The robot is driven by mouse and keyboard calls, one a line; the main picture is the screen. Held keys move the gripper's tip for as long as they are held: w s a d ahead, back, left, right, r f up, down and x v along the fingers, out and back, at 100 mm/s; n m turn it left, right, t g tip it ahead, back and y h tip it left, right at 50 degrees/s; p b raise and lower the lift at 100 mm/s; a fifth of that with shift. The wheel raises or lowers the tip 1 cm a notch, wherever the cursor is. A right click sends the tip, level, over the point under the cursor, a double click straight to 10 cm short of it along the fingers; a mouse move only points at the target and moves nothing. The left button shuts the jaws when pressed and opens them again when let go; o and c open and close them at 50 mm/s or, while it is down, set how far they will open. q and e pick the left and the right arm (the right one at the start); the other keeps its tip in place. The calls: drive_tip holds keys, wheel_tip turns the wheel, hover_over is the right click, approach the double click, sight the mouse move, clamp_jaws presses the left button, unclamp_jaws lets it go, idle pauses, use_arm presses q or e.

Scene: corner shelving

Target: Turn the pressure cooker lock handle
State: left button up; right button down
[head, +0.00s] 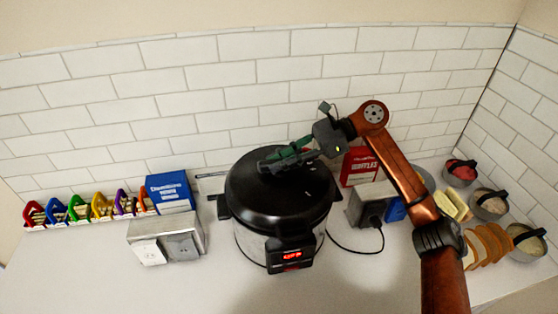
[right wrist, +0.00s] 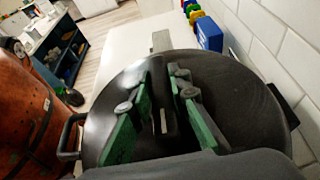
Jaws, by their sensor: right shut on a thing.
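The black pressure cooker (head: 262,208) stands on the white counter with its lid on, and a red display glows on its front. Its dark lid (right wrist: 230,90) fills much of the right wrist view. My right gripper (head: 282,157) reaches over the lid from the right. Its green-sided fingers (right wrist: 166,78) are shut on the black lock handle (right wrist: 165,118) on top of the lid, one finger on each side. In the head view the fingers partly hide the handle. My left gripper is in neither view.
A socket box (head: 150,249) and a blue box (head: 169,191) stand left of the cooker, beside a row of coloured holders (head: 80,208). A red box (head: 360,166), bread slices (head: 484,245) and metal bowls (head: 525,240) are at right. The front counter is clear.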

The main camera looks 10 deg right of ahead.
drive_tip(key=c, duration=1.8)
unclamp_jaws()
drive_tip(key=shift+d, duration=0.15)
drive_tip(key=v, duration=1.1)
drive_tip(key=shift+d+r, duration=0.2)
drive_tip(key=shift+d, duration=0.15)
